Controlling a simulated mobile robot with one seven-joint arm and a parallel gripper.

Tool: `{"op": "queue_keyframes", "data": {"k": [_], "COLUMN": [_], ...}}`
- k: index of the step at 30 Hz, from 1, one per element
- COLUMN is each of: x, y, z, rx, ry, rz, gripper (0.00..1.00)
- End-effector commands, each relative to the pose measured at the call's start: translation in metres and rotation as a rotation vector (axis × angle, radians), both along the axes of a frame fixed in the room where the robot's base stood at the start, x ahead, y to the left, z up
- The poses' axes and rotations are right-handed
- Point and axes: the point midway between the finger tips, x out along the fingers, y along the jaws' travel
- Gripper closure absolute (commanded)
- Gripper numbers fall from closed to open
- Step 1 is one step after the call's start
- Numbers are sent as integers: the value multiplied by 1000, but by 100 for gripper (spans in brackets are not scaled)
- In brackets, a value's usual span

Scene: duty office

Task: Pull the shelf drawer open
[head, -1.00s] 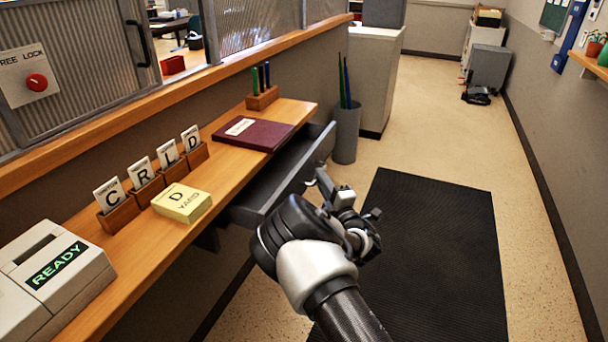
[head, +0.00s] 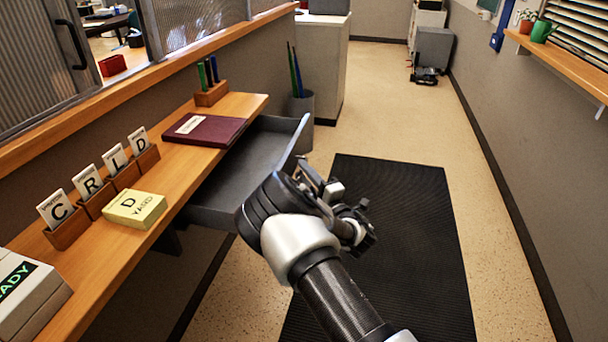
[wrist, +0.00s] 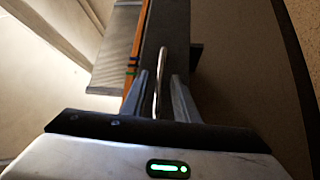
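The shelf drawer (head: 230,180) is a dark grey tray pulled well out from under the wooden shelf (head: 165,212); its inside shows in the head view. Its tall front panel (head: 297,143) faces the aisle. My gripper (head: 322,184) is at the front panel, on its outer side. In the wrist view, a thin metal handle bar (wrist: 160,82) runs between the two fingers of my gripper (wrist: 159,80). A narrow gap shows on each side of the bar, so the fingers appear open around it. In the head view my arm partly hides the handle.
On the shelf are a maroon book (head: 207,130), lettered card holders (head: 96,200), a yellow card stack (head: 134,207) and a pen block (head: 211,94). A grey bin (head: 301,105) stands behind the drawer. The black mat (head: 410,220) and aisle to the right are clear.

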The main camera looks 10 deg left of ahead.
Motion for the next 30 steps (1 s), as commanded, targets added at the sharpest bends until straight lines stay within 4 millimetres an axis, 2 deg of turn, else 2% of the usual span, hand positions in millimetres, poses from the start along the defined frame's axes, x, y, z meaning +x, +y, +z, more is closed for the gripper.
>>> {"op": "queue_keyframes", "data": {"k": [9, 14, 30], "x": [-1, -13, -105], "y": [-1, -13, -90], "z": [0, -2, -19], "rx": [0, -1, -2], "ry": [0, 2, 5], "rz": [-1, -4, -4], "gripper": [72, 72, 72]}}
